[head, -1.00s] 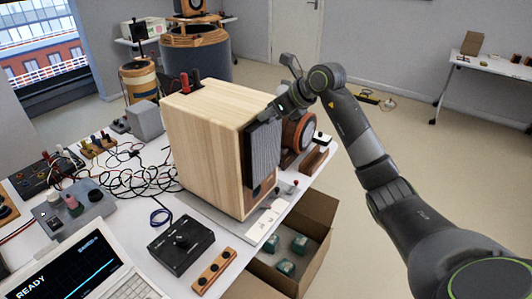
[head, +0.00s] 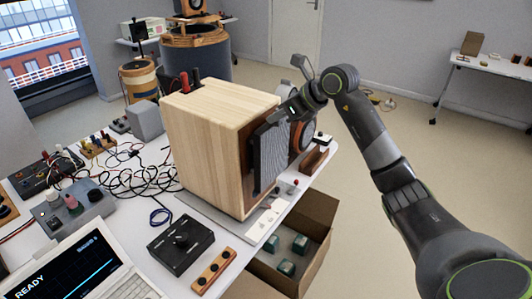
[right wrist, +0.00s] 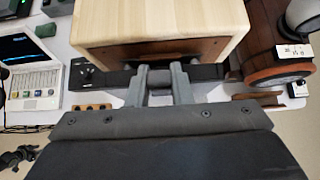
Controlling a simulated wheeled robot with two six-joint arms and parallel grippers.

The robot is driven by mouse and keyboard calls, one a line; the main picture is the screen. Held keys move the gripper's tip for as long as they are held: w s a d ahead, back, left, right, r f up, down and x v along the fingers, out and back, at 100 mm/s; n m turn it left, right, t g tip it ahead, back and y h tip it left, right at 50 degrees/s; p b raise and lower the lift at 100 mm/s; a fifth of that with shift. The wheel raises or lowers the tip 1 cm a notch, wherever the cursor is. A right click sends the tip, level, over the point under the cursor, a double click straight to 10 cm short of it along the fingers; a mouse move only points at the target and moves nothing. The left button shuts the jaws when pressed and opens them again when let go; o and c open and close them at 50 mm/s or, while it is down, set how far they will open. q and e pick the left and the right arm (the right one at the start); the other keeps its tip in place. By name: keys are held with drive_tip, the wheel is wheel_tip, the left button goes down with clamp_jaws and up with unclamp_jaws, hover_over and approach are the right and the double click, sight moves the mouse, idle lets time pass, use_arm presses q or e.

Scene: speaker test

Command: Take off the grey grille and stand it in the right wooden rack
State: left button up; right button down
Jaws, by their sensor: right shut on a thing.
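The grey grille (head: 270,155) is a dark-framed panel, held upright just off the front of the pale wooden speaker box (head: 205,140). My right gripper (head: 279,117) is shut on its upper edge. In the right wrist view, the fingers (right wrist: 162,88) close on the grille's dark edge (right wrist: 118,78), with a gap to the box (right wrist: 160,20). A brown front panel (right wrist: 150,50) shows behind it. The right wooden rack (head: 314,159) is a small brown piece at the table's right edge, beyond the grille; its slots are not clear. My left gripper is out of view.
A round wooden-rimmed driver (head: 300,135) stands close behind the grille. A cardboard box (head: 315,225) with green blocks sits below the table edge. A black control box (head: 181,247), a brown holder (head: 214,271), a laptop (head: 75,270) and tangled cables crowd the left.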

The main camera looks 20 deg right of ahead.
drive_tip(key=shift+s+d+b, duration=0.25)
drive_tip(key=shift+s+d, duration=0.3)
drive_tip(key=shift+s, duration=0.35)
drive_tip(key=shift+s+d+b, duration=0.2)
drive_tip(key=shift+s+d, duration=0.3)
drive_tip(key=shift+s, duration=0.4)
